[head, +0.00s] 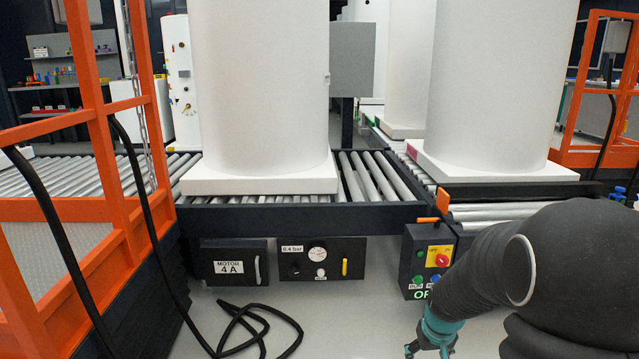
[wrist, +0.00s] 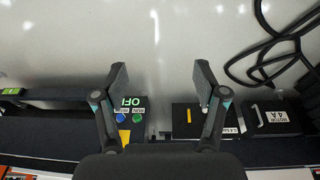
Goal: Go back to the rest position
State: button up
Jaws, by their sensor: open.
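My gripper (head: 431,345) is at the bottom right of the head view, at the end of my dark arm, low in front of the control box (head: 416,262). In the wrist view my gripper (wrist: 160,74) has its two fingers spread wide, with nothing between them but pale floor. The control box has a red knob on a yellow plate, with green and blue buttons below. The buttons also show upside down in the wrist view, beside the left finger. A green lit word on the box is partly hidden by my gripper in the head view.
Roller conveyors (head: 370,178) carry large white tanks (head: 258,80). Below are a motor box (head: 234,262) and a gauge panel (head: 320,258). An orange frame (head: 110,150) stands left. Black cables (head: 245,325) lie on the floor. Pale floor (head: 350,315) is clear between cables and gripper.

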jog(key=s+a+r+t+p, duration=0.1)
jog(key=s+a+r+p, duration=0.2)
jog(key=s+r, duration=0.8)
jog(key=s+a+r+t+p, duration=0.1)
jog(key=s+a+r+p, duration=0.3)
jog(key=s+r, duration=0.8)
notch_tip(320, 180, up, 4)
jog(key=shift+a+r+t, duration=0.1)
jog(key=shift+a+t, duration=0.2)
jog(key=shift+a, duration=0.55)
